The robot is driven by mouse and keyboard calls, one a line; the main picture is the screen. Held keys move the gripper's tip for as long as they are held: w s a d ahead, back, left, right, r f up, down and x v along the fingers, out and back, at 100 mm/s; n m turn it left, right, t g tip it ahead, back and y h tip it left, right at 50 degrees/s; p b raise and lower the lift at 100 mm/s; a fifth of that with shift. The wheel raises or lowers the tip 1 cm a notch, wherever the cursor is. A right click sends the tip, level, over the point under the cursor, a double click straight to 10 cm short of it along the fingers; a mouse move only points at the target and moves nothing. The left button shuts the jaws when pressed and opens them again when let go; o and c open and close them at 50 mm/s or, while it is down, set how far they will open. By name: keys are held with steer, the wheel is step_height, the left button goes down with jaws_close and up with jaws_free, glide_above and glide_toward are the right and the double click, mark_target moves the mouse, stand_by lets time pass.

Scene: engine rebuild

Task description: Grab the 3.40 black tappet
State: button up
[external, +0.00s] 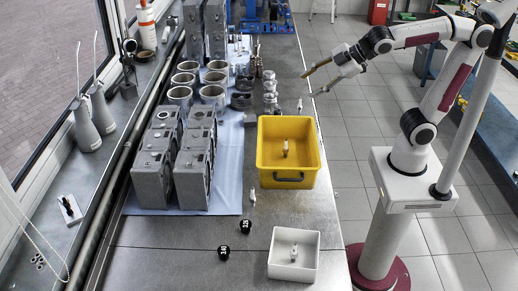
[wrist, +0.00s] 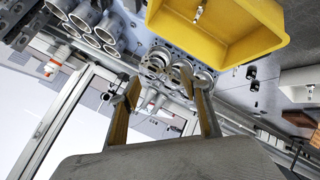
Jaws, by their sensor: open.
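Two small black round tappets with white markings lie on the metal bench in the external view, one (external: 246,226) beyond the other (external: 223,253). I cannot read the markings surely enough to tell which is 3.40. Two small dark things in the wrist view (wrist: 251,72) may be these tappets. My gripper (external: 311,84) is open and empty, raised near the bench's right edge beyond the yellow bin, well away from the tappets. Its two fingers stand apart in the wrist view (wrist: 166,85).
A yellow bin (external: 287,179) holding a small part stands between my gripper and the tappets. A white box (external: 293,269) with small parts is right of them. Grey engine blocks (external: 152,178) and cylinders (external: 180,96) fill the blue mat. Bench around the tappets is mostly clear.

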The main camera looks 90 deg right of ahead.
steer(key=w+a+r+n+t+y, duration=0.1)
steer(key=w+a+r+n, duration=0.15)
steer(key=w, duration=0.45)
steer(key=w+a+r+n+t, duration=0.2)
steer(key=w+r+n, duration=0.15)
steer(key=w, duration=0.25)
steer(key=w+a+r+n+t+y, duration=0.1)
steer(key=w+a+r+n, duration=0.1)
steer(key=w+n, duration=0.35)
steer(key=w+a+f+n+y, duration=0.1)
steer(key=w+a+n+y, duration=0.5)
steer(key=w+a+n, duration=0.7)
steer(key=w+a+f+n+g+y, duration=0.1)
steer(key=a+f+n+g+y, duration=0.15)
steer(key=a+f+n, duration=0.35)
steer(key=w+a+f+n+g+y, duration=0.1)
steer(key=w+a+f+n+y, duration=0.2)
steer(key=a, duration=0.6)
steer(key=s+a+f+n+g, duration=0.2)
steer(key=a+f+n, duration=0.1)
steer(key=f, duration=0.3)
steer(key=s+a+f+n+g+y, duration=0.1)
steer(key=s+a+f+n+g, duration=0.2)
steer(key=f+n, duration=0.2)
steer(key=s+a+f+n+g, duration=0.3)
steer(key=f+n, duration=0.1)
steer(key=f, duration=0.4)
steer(key=shift+y, duration=0.35)
